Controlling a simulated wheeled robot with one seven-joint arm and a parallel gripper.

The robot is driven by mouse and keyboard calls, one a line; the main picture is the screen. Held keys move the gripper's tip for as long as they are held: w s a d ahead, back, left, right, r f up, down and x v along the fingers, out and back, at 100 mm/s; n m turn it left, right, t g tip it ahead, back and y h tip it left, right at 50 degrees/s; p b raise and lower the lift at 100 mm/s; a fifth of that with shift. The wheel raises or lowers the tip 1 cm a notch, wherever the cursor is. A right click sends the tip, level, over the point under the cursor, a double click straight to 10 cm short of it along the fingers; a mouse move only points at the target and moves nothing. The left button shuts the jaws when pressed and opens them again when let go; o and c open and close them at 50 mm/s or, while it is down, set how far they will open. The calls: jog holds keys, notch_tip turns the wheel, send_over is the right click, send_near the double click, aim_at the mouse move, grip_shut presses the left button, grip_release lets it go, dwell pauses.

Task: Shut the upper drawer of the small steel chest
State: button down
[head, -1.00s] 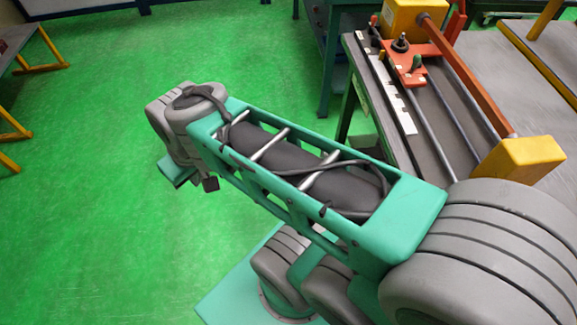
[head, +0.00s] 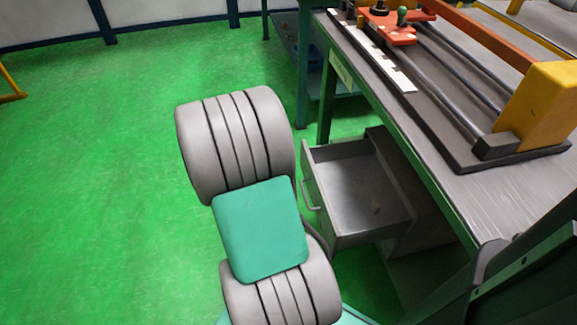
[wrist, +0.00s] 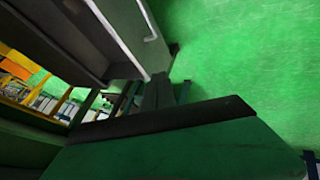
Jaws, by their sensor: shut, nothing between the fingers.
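The upper drawer (head: 365,195) of the small steel chest (head: 418,225) stands well open under the workbench. It is grey, looks empty, and its bar handle (head: 311,194) faces left. The drawer (wrist: 125,35) also shows at the upper left of the wrist view, tilted, with its front panel toward the green floor. My gripper (wrist: 158,88) appears in the wrist view as dark fingers close together beyond a green and black body, near the drawer's front corner. I cannot tell whether they touch it. In the head view my arm hides the gripper.
The workbench (head: 425,110) overhangs the chest and carries an orange and yellow fixture (head: 545,100) with rods. A bench leg (head: 325,110) stands behind the drawer. Open green floor (head: 90,200) lies to the left.

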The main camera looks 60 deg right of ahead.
jog(key=s+d+f+b, duration=0.1)
jog(key=d+f, duration=0.1)
jog(key=s+d+f+b, duration=0.1)
jog(key=d+f, duration=0.1)
jog(key=d, duration=0.1)
jog(key=s+d+f+b, duration=0.1)
jog(key=d+f, duration=0.1)
jog(key=shift+s+d+f, duration=0.15)
jog(key=shift+d+f, duration=0.15)
jog(key=shift+d, duration=0.05)
